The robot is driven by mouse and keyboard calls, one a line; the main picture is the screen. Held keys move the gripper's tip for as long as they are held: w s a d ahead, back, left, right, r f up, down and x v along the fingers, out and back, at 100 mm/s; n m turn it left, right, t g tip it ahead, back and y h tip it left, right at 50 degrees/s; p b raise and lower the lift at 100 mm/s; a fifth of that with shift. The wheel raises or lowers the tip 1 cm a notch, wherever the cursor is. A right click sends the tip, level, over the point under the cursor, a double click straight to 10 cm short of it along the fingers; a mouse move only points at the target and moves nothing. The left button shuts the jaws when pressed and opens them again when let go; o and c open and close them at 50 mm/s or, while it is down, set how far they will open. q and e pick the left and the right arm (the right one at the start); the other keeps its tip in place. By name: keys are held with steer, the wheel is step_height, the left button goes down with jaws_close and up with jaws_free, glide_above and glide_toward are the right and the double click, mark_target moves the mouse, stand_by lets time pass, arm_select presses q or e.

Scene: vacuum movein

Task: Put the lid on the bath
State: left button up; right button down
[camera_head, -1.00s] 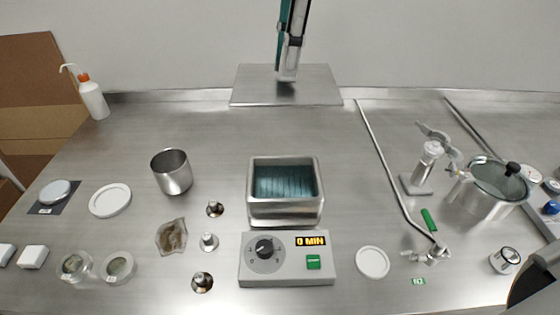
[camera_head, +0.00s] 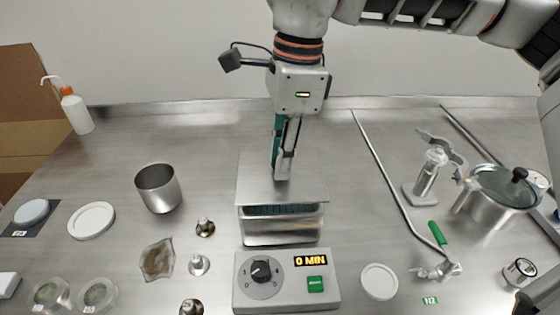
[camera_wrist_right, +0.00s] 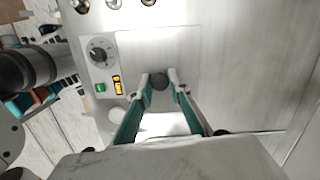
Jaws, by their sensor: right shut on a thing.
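The lid (camera_head: 255,180) is a flat, square steel plate. My right gripper (camera_head: 282,176) is shut on its knob from above. In the right wrist view the lid (camera_wrist_right: 185,55) spreads beneath the fingers, and the dark round knob (camera_wrist_right: 160,82) sits between the fingertips (camera_wrist_right: 160,84). The bath (camera_head: 280,233) is a rectangular steel tub with its control box in front. The lid hides most of its opening; a dark strip of the inside shows along the front. The lid appears above the bath and set back from its front rim. My left gripper is not in view.
The control box (camera_head: 287,277) reads 0 MIN. A steel beaker (camera_head: 158,190) and several small metal weights stand left of the bath. A white disc (camera_head: 380,281), a bent metal rod (camera_head: 395,185) and a lidded pot (camera_head: 495,195) are on the right.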

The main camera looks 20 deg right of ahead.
steer(key=shift+f, duration=0.5)
steer(key=shift+r, duration=0.1)
steer(key=shift+f, duration=0.5)
steer(key=shift+f, duration=0.15)
steer(key=c, duration=1.9)
jaws_free()
